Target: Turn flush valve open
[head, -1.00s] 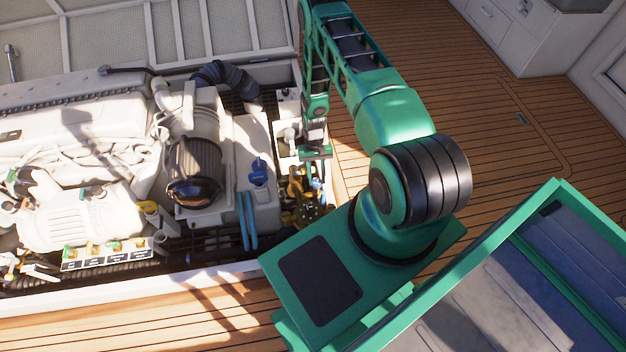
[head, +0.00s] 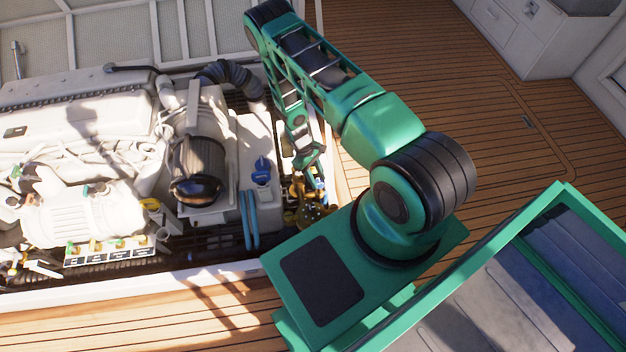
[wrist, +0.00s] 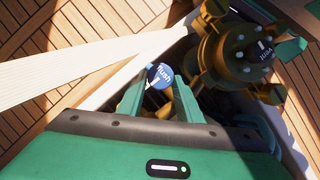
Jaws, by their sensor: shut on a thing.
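The flush valve (wrist: 160,74) shows in the wrist view as a blue round cap with white lettering that looks like "FLUSH". My gripper (wrist: 157,92) has its two green fingers on either side of the valve, shut on it. The lower part of the valve is hidden between the fingers, so I cannot tell how far it is turned. In the head view my gripper (head: 316,172) reaches down into the right end of the engine hatch, and only a small bit of blue shows below it.
A brass fitting with a bolted, labelled top (wrist: 238,50) stands close beside my gripper at right. The pale hatch rim (wrist: 90,70) runs close at left. In the head view the white engine (head: 75,120) and a blue-capped part (head: 261,170) lie left of my arm.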

